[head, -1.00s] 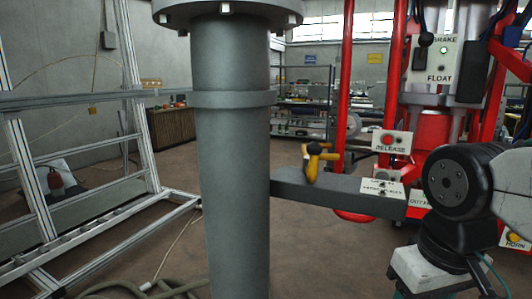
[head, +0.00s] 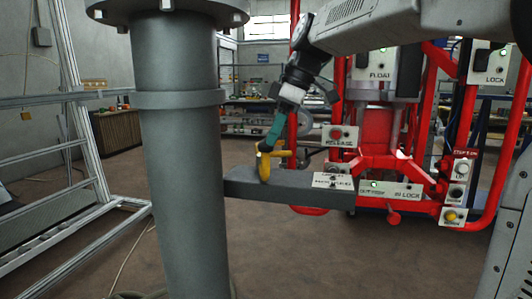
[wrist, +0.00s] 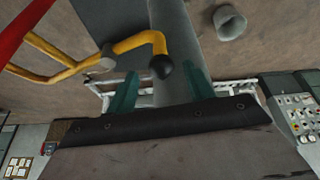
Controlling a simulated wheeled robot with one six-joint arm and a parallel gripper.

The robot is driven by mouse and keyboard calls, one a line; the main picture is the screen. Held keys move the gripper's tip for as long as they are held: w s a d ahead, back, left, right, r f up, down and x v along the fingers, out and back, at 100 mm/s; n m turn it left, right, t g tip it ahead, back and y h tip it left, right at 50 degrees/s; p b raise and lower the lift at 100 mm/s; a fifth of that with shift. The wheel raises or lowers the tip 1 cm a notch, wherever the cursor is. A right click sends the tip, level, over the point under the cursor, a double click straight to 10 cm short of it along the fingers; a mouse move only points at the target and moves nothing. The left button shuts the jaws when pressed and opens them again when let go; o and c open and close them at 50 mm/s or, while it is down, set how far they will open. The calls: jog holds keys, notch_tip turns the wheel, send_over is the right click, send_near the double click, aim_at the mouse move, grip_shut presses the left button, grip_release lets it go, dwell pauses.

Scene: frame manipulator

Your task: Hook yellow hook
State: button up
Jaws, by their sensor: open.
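The yellow hook (head: 264,169) stands at the far end of a grey horizontal arm, close to the grey column. My gripper (head: 268,147) points down at the hook from above, its teal fingers at or just over the hook's top. In the wrist view, my gripper (wrist: 161,78) has its two teal fingers apart. The yellow hook's bent end (wrist: 150,40), with a black ball tip, lies in front of the gap between them. The fingers do not look closed on it. Whether either finger touches the hook cannot be told.
The thick grey column (head: 188,170) stands left of the hook. The grey arm (head: 290,190) carries a small switch panel (head: 333,181). A red frame with labelled buttons (head: 395,150) is at the right. A metal frame (head: 75,110) stands at the left.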

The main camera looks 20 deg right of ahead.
aim_at(266, 152)
jog(key=x, duration=0.6)
jog(key=shift+s, duration=0.1)
grip_shut()
jog(key=shift+d, duration=0.1)
